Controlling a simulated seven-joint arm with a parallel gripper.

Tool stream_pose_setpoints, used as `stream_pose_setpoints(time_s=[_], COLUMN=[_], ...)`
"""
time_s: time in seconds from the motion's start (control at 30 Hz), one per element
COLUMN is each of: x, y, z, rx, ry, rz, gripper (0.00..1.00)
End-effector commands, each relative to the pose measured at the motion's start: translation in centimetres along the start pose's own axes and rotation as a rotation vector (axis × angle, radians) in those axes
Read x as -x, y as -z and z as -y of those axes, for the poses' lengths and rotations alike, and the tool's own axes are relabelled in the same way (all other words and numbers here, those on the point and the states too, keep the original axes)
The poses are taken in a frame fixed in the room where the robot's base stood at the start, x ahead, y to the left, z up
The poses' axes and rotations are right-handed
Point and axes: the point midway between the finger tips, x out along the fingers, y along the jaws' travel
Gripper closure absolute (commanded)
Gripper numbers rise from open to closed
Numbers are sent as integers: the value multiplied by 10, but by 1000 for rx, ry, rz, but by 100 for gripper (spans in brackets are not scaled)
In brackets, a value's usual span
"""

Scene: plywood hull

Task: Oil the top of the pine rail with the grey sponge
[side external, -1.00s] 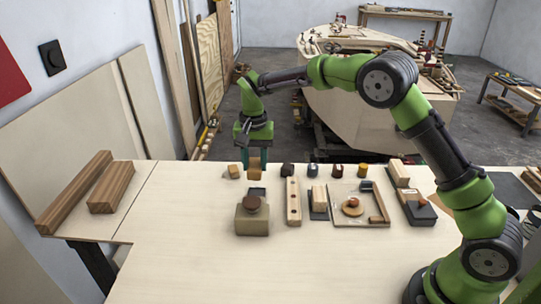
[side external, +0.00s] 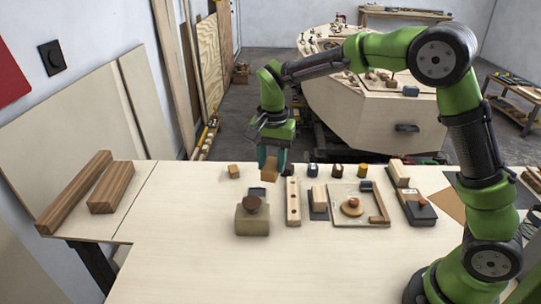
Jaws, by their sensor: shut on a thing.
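My gripper (side external: 271,163) is shut on a tan-brown block (side external: 270,173), held tilted near the far edge of the bench. The block's colour is tan, not grey. A small grey-blue block (side external: 257,192) lies below and left of it, behind a beige block with a brown round top; it may be the grey sponge, but it is too small to be sure. A pale wooden strip with dark holes (side external: 293,203), which looks like the pine rail, lies on the bench right of and nearer than my gripper. The held block appears apart from the strip.
The beige block (side external: 252,222) stands close by. A similar tan block (side external: 234,171) sits left. Several small jars stand along the back; a framed tray (side external: 374,222) lies right. Dark wooden beams (side external: 110,187) lie far left. The front of the bench (side external: 200,265) is clear.

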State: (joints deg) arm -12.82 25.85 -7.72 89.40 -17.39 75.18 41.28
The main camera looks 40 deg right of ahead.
Motion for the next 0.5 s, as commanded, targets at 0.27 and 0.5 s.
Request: stream_pose_setpoints(time_s=[0.27, 0.5], x=[-19, -29], y=[-26, -26], z=[-63, -68], rx=[-414, -555], ry=[-20, -21], rz=[11, 5], gripper=[85, 85])
